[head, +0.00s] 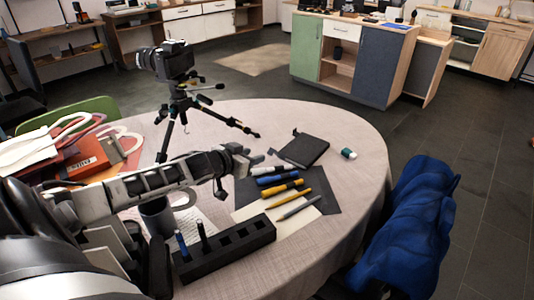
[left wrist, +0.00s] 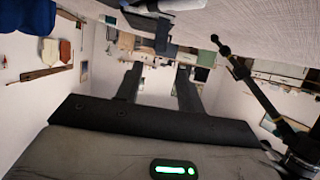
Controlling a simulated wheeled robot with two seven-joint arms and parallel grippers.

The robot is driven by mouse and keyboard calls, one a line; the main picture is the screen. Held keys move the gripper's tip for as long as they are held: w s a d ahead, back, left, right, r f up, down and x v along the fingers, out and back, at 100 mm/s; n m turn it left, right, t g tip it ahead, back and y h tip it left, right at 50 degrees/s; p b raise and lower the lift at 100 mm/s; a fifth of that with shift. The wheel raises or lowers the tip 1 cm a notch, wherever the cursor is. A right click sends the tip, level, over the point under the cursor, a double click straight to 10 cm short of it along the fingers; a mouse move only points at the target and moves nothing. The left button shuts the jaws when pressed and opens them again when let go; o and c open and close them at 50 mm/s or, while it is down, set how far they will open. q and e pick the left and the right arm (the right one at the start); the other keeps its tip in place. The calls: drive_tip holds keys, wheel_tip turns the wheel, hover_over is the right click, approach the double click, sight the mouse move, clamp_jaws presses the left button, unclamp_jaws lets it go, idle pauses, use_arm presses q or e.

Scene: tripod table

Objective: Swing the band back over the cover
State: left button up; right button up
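A black notebook (head: 304,151) lies on the round table (head: 345,190), right of centre in the head view. Its cover looks closed. A small dark piece (head: 295,132) sticks out at its far left corner; I cannot tell if this is the band. My left gripper (head: 246,160) is above the table, left of the notebook and apart from it. In the left wrist view its two dark fingers (left wrist: 158,85) stand apart with nothing between them. I cannot make out the notebook for certain there. My right gripper is not in view.
Several pens and markers (head: 285,188) lie on dark and cream sheets in front of the notebook. A camera tripod (head: 185,100) stands behind my left arm. A black slotted holder (head: 226,250) and a mug (head: 157,216) are nearer. A small green-and-white item (head: 349,154) lies right.

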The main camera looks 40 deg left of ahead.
sight(272, 150)
use_arm(q)
drive_tip(key=b+x, duration=0.1)
drive_tip(key=x, duration=0.7)
drive_tip(key=shift+w, duration=0.15)
drive_tip(key=c, duration=0.5)
